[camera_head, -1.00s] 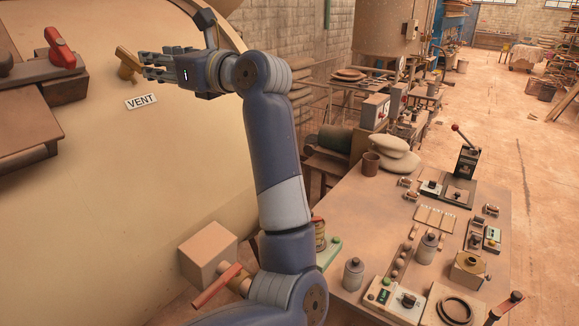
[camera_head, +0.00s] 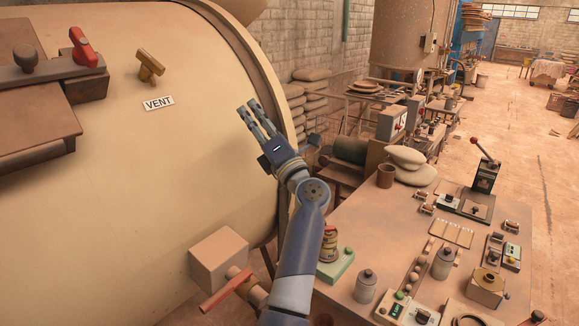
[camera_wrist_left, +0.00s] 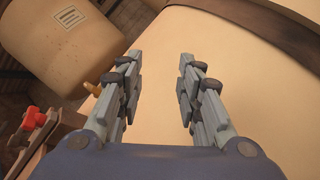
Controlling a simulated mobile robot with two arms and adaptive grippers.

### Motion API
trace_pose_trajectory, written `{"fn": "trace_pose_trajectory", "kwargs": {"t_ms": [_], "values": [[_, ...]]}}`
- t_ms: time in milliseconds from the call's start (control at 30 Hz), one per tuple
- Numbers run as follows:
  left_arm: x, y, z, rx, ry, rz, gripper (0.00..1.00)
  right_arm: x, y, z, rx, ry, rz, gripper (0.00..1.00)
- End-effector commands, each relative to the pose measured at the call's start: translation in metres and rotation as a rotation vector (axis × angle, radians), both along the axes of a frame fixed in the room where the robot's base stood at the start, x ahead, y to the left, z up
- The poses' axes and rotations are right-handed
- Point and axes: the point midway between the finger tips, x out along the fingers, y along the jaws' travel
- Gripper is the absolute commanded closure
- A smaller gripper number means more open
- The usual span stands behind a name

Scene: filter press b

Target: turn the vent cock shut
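The vent cock (camera_head: 150,66) is a brass-yellow tee handle on the cream tank, above the white VENT label (camera_head: 158,103). Its bar slants in the head view. My left gripper (camera_head: 254,112) is to the right of and below the cock, clearly apart from it, in front of the tank near its rim. In the left wrist view the fingers (camera_wrist_left: 157,70) are spread with nothing between them. A small yellow-brown piece, probably the cock, shows there behind the left finger (camera_wrist_left: 92,89), partly hidden. My right gripper is in neither view.
A red-handled lever (camera_head: 84,47) sits on a bracket left of the cock. A box (camera_head: 219,258) and a red-handled valve (camera_head: 226,289) project below. A crowded workbench (camera_head: 385,235) stands at right. The tank face between cock and gripper is clear.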

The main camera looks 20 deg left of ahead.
Motion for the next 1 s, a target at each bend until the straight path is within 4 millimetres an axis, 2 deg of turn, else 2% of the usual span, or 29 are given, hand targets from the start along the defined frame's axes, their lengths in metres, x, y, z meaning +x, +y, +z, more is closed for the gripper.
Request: {"fn": "trace_pose_trajectory", "kwargs": {"t_ms": [100, 600, 800, 1000], "values": [[0.011, -0.010, -0.024, 0.063, 0.075, -0.015, 0.67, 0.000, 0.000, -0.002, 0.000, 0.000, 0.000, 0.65], [0.042, -0.045, -0.102, 0.268, 0.313, -0.080, 0.67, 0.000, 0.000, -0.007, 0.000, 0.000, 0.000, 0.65], [0.048, -0.053, -0.122, 0.315, 0.368, -0.097, 0.67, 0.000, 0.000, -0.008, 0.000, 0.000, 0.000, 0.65], [0.049, -0.056, -0.127, 0.328, 0.383, -0.103, 0.67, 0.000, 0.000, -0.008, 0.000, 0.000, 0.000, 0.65]]}}
